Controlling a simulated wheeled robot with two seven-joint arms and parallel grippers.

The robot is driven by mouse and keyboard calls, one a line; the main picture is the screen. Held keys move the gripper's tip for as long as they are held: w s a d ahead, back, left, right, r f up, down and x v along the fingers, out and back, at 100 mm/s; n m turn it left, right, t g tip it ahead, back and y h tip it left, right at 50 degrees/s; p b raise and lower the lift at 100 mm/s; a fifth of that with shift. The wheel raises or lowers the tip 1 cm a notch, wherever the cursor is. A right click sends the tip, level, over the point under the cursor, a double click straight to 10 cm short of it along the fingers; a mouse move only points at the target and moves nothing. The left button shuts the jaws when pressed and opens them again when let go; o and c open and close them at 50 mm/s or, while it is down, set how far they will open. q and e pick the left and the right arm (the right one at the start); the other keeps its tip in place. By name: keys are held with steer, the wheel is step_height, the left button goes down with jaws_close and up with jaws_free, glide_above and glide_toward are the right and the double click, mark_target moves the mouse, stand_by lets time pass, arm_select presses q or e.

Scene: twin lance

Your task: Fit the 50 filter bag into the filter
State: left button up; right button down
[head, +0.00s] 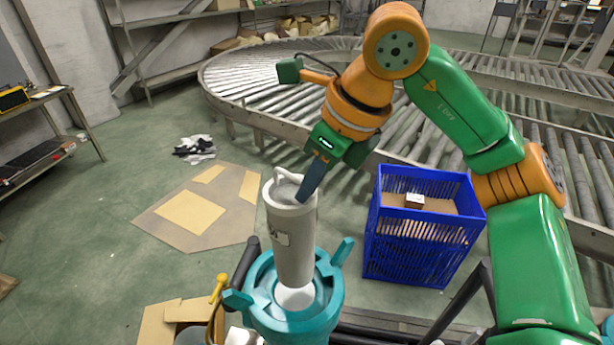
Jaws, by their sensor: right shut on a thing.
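The filter bag (290,240) is a tall pale grey cylinder with a loop handle on its top rim and a small printed label on its side that I cannot fully read. My right gripper (307,190) is shut on the right side of its top rim and holds it nearly upright. The filter (322,318) is a teal round housing with an open top and lugs around its rim, below the bag. The bag's lower end is over the middle of the opening, with a white round part there; I cannot tell how far it is inside. My left gripper is not in view.
A blue crate (415,255) with a small box in it stands to the right. A roller conveyor (255,95) curves behind. Flat cardboard (160,235) and a dark-and-white cloth (195,148) lie on the floor at left. A yellow-knobbed part (219,283) stands left of the filter.

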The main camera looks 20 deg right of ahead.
mark_target(311, 211)
step_height(311, 211, down, 5)
steer(key=b, duration=0.5)
steer(key=shift+w+f, duration=0.1)
steer(key=shift+f, duration=0.3)
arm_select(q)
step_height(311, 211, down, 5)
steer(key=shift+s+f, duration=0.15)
arm_select(e)
steer(key=shift+a+r, duration=0.1)
stand_by(0.4)
